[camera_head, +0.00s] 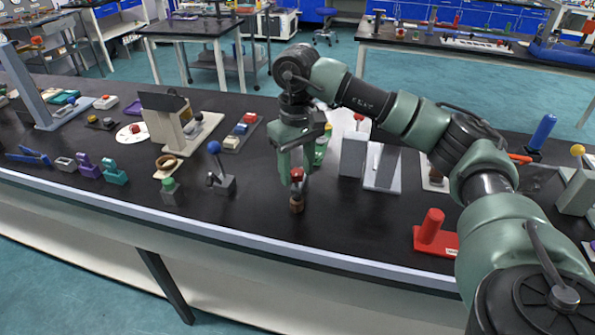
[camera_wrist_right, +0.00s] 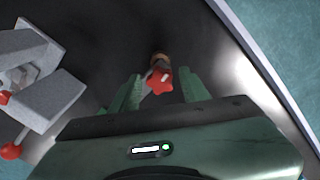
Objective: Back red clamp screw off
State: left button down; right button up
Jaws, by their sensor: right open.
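The red clamp screw has a star-shaped red knob (camera_head: 297,174) on a small upright stand with a brown base (camera_head: 296,206), near the front of the black bench. In the right wrist view the red knob (camera_wrist_right: 160,81) shows from above, with a grey part and brown base partly hidden behind it. My right gripper (camera_head: 295,164) points down directly over the screw. Its fingers (camera_wrist_right: 158,92) are open on either side of the knob, with a gap visible on both sides. My left gripper is not in view.
A blue-knobbed lever (camera_head: 214,148) stands left of the screw, and a green button block (camera_head: 169,186) is farther left. Grey blocks (camera_head: 353,155) stand to the right behind it. A red handle (camera_head: 432,224) is at the right front. The bench just in front of the screw is clear.

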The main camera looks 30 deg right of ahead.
jog(key=m, duration=0.3)
jog(key=shift+m, duration=0.3)
jog(key=m+p, duration=0.1)
jog(key=m, duration=0.3)
jog(key=shift+m, duration=0.4)
jog(key=m, duration=0.3)
jog(key=shift+m, duration=0.4)
jog(key=m, duration=0.4)
jog(key=shift+p, duration=0.4)
jog(key=shift+c, duration=0.4)
grip_shut()
jog(key=n, duration=0.2)
jog(key=shift+n+b, duration=0.3)
jog(key=shift+n, duration=0.9)
